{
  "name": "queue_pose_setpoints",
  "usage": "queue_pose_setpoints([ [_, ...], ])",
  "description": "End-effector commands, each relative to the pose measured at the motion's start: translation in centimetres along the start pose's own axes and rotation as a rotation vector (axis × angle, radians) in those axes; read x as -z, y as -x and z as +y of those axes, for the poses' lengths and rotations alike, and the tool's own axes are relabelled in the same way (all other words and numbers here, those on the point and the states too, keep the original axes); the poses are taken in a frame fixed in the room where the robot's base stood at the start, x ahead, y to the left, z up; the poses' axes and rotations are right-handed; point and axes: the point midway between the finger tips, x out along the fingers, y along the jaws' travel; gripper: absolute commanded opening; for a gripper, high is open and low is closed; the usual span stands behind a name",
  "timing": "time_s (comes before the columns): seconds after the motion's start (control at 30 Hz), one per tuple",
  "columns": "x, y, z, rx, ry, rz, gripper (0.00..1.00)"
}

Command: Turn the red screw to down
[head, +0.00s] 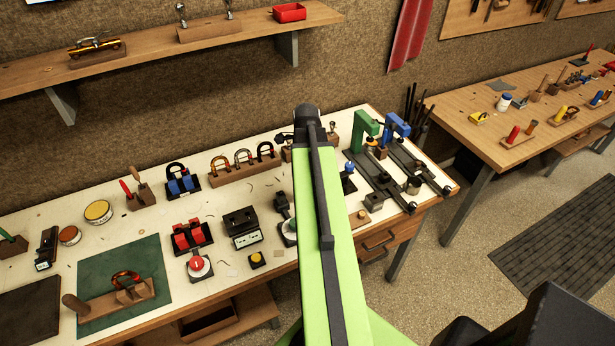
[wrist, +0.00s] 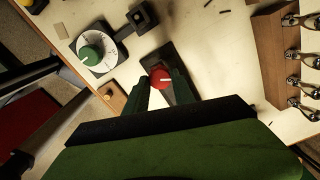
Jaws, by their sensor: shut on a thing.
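The red screw (wrist: 155,85) shows in the wrist view as a round red head with a pale line running roughly sideways across it. It sits on a dark block (wrist: 182,65) on the pale bench top. My gripper (wrist: 161,79) is shut on the red screw, with one dark green finger on each side of its head. In the head view my own green arm hides the screw and the gripper.
A white dial with a green knob (wrist: 90,53) stands up and left of the screw in the wrist view. A wooden rack of metal parts (wrist: 270,55) is to the right. In the head view clamps (head: 366,130) stand right of my arm.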

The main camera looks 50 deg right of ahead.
Motion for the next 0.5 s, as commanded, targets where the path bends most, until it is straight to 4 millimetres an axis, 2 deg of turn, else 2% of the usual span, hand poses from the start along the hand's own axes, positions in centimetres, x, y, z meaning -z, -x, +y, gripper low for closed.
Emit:
queue_pose_setpoints([
  [0.5,-0.03,-0.09,0.23,-0.008,0.49,-0.003,0.0],
])
